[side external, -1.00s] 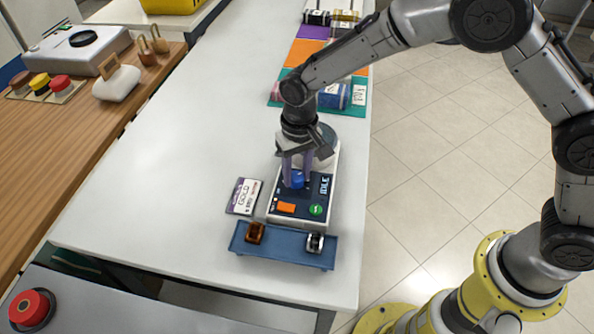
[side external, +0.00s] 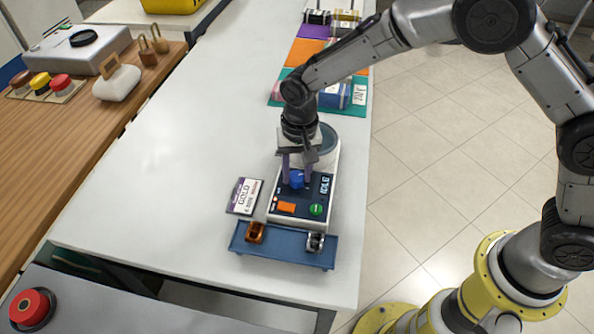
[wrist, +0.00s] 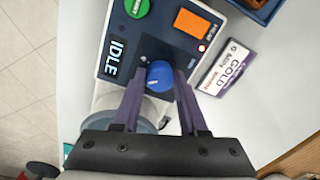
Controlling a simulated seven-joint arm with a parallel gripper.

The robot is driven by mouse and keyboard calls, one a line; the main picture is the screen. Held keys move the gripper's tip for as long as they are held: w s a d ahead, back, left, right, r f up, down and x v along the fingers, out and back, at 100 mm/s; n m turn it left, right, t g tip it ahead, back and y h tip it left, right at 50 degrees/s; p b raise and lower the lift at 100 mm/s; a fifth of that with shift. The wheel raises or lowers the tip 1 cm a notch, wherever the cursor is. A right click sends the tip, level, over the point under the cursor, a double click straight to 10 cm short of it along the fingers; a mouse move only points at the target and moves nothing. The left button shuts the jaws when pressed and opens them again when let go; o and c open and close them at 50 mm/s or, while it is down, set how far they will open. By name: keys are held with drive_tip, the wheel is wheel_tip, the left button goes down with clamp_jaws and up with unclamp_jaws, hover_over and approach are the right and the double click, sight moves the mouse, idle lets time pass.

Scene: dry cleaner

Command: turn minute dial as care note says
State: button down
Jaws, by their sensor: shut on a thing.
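The blue minute dial (side external: 297,179) stands on the dark panel of a white machine (side external: 288,208). In the wrist view the dial (wrist: 159,80) shows a small white mark. My gripper (wrist: 160,76) points down over the panel, with its purple fingers on either side of the dial and shut on it. The care note (side external: 244,196) lies flat on the table left of the machine. In the wrist view the note (wrist: 227,68) has a large word like "COLD" or "GOLD"; its small print is hard to read. The panel display (wrist: 116,57) reads "IDLE".
The panel also has an orange button (wrist: 193,23) and a green button (wrist: 137,7) near the dial. A blue tray (side external: 285,252) with a brown and a silver piece sits in front of the machine. The white table (side external: 170,170) is clear to the left.

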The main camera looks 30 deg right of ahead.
sight(299, 176)
drive_tip(key=shift+r, duration=0.1)
drive_tip(key=shift+c, duration=2.2)
unclamp_jaws()
wheel_tip(299, 176, up, 14)
drive_tip(key=shift+d, duration=0.2)
